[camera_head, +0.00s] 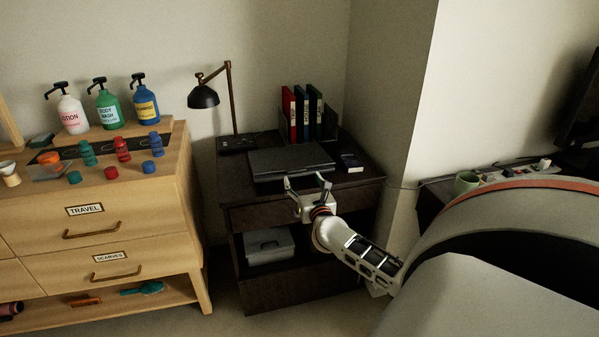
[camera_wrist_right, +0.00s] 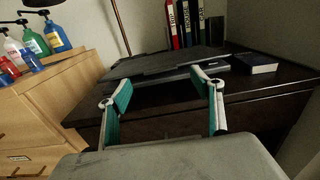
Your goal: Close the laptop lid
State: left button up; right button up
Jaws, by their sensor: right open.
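The dark laptop (camera_head: 291,161) lies on the small dark desk (camera_head: 235,190), its lid down almost flat over the base. My right gripper (camera_head: 305,180) is open and empty, in front of the laptop near the desk's front edge. In the right wrist view its two teal-padded fingers (camera_wrist_right: 158,90) are spread apart, pointing at the laptop's front. My left gripper is not in view.
A black lamp (camera_head: 204,97) stands behind the laptop at left. Upright binders (camera_head: 302,115) stand behind it. A small dark notebook (camera_head: 351,160) lies to its right. A wooden dresser (camera_head: 150,215) with pump bottles stands left; a wall corner rises at right.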

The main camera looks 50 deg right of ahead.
jog(key=x, duration=0.5)
jog(key=shift+w+b, duration=0.2)
jog(key=shift+b, duration=0.2)
jog(key=shift+w+d, duration=0.1)
jog(key=shift+w, duration=0.1)
